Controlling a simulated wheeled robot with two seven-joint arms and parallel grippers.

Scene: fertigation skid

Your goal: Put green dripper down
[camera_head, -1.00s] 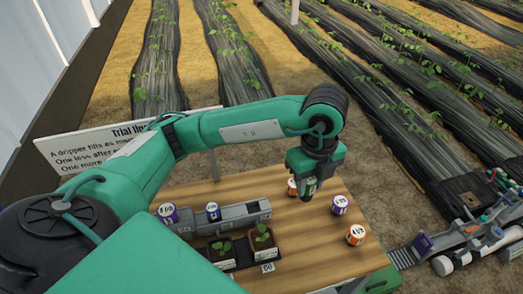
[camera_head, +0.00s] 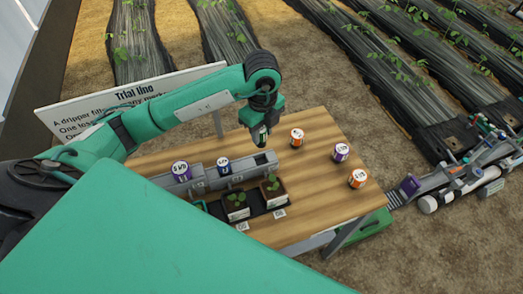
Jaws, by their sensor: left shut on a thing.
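My left gripper (camera_head: 260,128) points down, shut on the green dripper (camera_head: 259,138), which is mostly hidden by the jaws. It holds the dripper over the far right end of the grey rack (camera_head: 258,160). I cannot tell whether the dripper touches the rack. A purple dripper (camera_head: 181,171) and a blue dripper (camera_head: 224,165) stand in the rack's left and middle parts. The rack's right part looks empty. My right gripper is not in view.
Two orange drippers (camera_head: 297,137) (camera_head: 357,179) and another purple dripper (camera_head: 341,151) stand on the wooden table (camera_head: 315,185), right of the rack. Two potted seedlings (camera_head: 236,205) (camera_head: 272,190) sit in front of the rack. A sign (camera_head: 130,98) stands behind the table.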

